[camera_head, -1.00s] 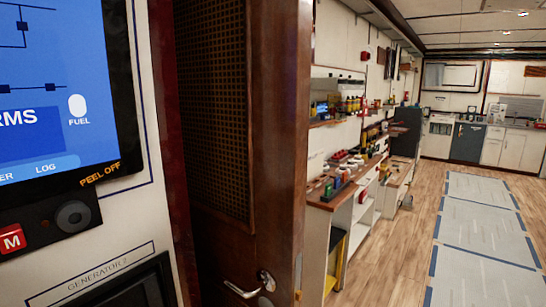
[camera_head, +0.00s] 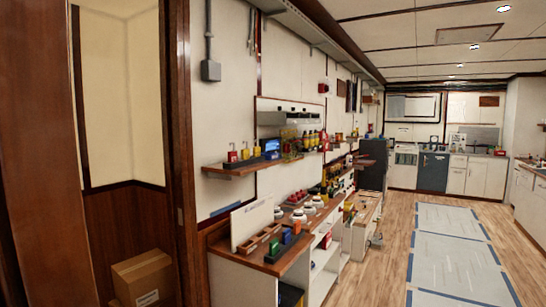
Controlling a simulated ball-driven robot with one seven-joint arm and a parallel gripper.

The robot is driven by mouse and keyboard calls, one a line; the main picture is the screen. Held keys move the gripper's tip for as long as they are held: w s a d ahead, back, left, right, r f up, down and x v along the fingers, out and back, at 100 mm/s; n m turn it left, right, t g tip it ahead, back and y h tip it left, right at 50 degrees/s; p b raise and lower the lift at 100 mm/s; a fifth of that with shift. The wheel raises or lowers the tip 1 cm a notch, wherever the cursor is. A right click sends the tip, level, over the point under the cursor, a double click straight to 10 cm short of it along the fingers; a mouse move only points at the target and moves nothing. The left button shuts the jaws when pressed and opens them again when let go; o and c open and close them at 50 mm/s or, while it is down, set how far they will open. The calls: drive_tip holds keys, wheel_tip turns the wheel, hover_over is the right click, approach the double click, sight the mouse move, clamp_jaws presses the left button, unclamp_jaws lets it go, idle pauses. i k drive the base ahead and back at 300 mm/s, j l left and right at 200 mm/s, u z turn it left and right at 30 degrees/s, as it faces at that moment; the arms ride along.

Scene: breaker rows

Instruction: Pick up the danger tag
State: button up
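I cannot make out the danger tag for certain in this view. Small red and yellow items (camera_head: 239,153), which look like padlocks, stand on a wooden wall shelf (camera_head: 228,169) at the left. Below it, a wooden-topped workbench (camera_head: 262,262) runs along the left wall and carries small coloured blocks, a wooden tray and round white-and-red items. These are too small to tell apart fully. My gripper is not in view.
A wooden door frame (camera_head: 181,140) stands close at the left, with a cardboard box (camera_head: 143,279) in the alcove beyond it. Wooden floor (camera_head: 380,240) is free right of the bench, beside taped grey floor sheets (camera_head: 450,245). White cabinets (camera_head: 476,174) stand at the far end.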

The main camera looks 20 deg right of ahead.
sight(232, 155)
drive_tip(key=i+l+z, duration=0.15)
drive_tip(key=i+z, duration=0.25)
drive_tip(key=i, duration=0.5)
